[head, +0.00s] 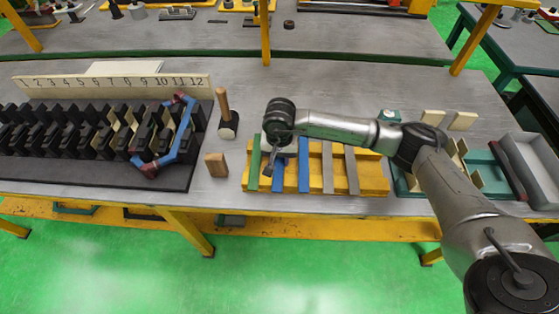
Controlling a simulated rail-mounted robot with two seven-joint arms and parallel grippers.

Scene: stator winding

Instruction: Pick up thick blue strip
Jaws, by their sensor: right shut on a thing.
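A yellow slotted rack (371,176) on the workbench holds several upright strips: a green one (253,164) at the left, two blue ones and two grey ones (327,167). My right gripper (269,170) reaches down over the rack, between the green strip and the right blue strip (304,166). It is shut on the left blue strip (278,181), which is partly hidden by the gripper and still stands at the rack. I cannot tell from its visible part how thick it is. My left gripper is not in view.
A black stator block with a numbered board (110,83) and a blue-red coil (184,140) lies at the left. A mallet (228,122) and a wooden block (216,165) stand left of the rack. A teal tray and a grey bin (527,170) are at the right.

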